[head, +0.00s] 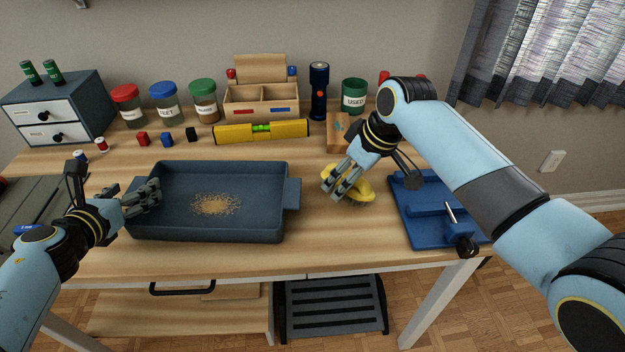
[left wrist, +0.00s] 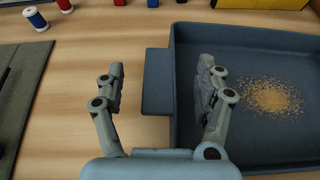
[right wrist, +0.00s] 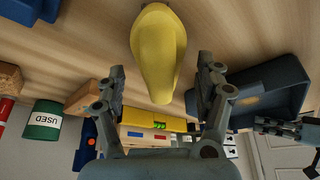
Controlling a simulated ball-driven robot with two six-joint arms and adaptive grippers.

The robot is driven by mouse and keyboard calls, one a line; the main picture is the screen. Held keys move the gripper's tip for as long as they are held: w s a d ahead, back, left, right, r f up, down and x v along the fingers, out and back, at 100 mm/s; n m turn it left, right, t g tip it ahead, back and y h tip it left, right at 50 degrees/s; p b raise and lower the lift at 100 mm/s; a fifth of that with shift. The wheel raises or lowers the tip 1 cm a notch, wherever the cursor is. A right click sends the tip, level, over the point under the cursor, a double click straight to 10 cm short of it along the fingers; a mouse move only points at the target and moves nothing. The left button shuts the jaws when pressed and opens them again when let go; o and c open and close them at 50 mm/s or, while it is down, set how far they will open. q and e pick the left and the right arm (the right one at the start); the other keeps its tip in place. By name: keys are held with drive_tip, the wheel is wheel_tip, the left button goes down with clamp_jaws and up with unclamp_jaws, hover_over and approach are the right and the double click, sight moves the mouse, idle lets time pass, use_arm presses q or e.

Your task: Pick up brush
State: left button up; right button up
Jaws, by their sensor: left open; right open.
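The brush, with a yellow body (head: 362,191), lies on the desk right of the dark blue tray (head: 292,195). My right gripper (head: 341,192) is open above it and hides part of it. In the right wrist view the brush (right wrist: 158,45) shows as a smooth yellow shape between and beyond the two spread fingers (right wrist: 160,70); I cannot tell whether they touch it. My left gripper (head: 141,197) is open at the tray's left end. In the left wrist view its fingers (left wrist: 162,80) are spread on either side of the tray's left handle (left wrist: 156,95).
Tan crumbs (head: 212,205) lie in the tray. A blue vise-like fixture (head: 420,205) stands to the right of the brush. A wooden block (head: 338,132), a yellow level (head: 235,132) and jars (head: 165,104) stand behind. The desk's front strip is clear.

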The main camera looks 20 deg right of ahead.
sight(348, 173)
drive_tip(key=shift+c, duration=0.3)
drive_tip(key=c, duration=1.4)
wheel_tip(348, 173, up, 10)
drive_tip(key=shift+r, duration=0.1)
clamp_jaws()
